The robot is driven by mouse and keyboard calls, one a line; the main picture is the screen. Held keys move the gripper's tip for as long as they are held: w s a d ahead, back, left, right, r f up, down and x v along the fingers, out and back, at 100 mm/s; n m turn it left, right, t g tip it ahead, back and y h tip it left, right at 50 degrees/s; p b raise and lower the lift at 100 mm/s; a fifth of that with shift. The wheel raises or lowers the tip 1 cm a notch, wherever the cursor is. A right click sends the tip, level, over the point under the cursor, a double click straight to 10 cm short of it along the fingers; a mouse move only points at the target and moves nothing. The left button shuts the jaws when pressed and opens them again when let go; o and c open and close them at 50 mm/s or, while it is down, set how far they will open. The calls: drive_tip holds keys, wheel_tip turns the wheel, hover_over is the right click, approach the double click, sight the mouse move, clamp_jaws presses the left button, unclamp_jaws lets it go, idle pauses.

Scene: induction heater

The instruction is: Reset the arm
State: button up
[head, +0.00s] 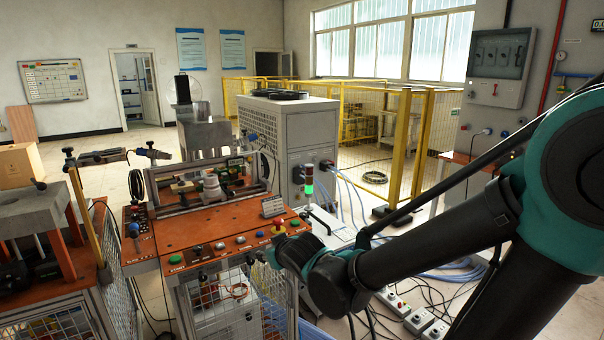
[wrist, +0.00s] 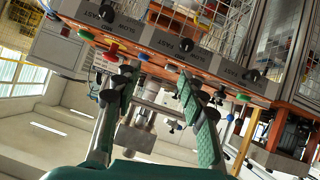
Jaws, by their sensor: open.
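My arm reaches in from the right side of the head view, with teal joints and black links. Its end, with my gripper (head: 272,258), is at the front right corner of the orange control bench (head: 205,240), near a red mushroom button (head: 279,224). The fingers are hard to make out there. In the wrist view my gripper (wrist: 156,84) shows two green-padded fingers spread apart with nothing between them. The bench's front edge with labelled knobs and coloured buttons lies beyond the fingertips. I cannot tell whether the gripper touches the bench.
A grey cabinet (head: 290,135) and yellow fence (head: 400,150) are farther back. Cables and switch boxes (head: 418,318) lie below the arm. A press (head: 30,215) stands at the left.

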drive_tip(key=d+f+m+g+h, duration=0.1)
drive_tip(key=d+f+m+h, duration=0.25)
drive_tip(key=d, duration=0.75)
drive_tip(key=s+d+f+m+g+h, duration=0.1)
drive_tip(key=s+d+f+m+g, duration=0.1)
drive_tip(key=s+d+f, duration=0.2)
drive_tip(key=s+d+f+m+g, duration=0.2)
drive_tip(key=s+d+f, duration=0.3)
drive_tip(key=s+d, duration=0.3)
drive_tip(key=d+g, duration=0.1)
drive_tip(key=d, duration=0.3)
drive_tip(key=shift+s+d+f+h, duration=0.2)
drive_tip(key=shift+s+d+h, duration=0.15)
drive_tip(key=shift+s, duration=0.05)
drive_tip(key=shift+o, duration=0.4)
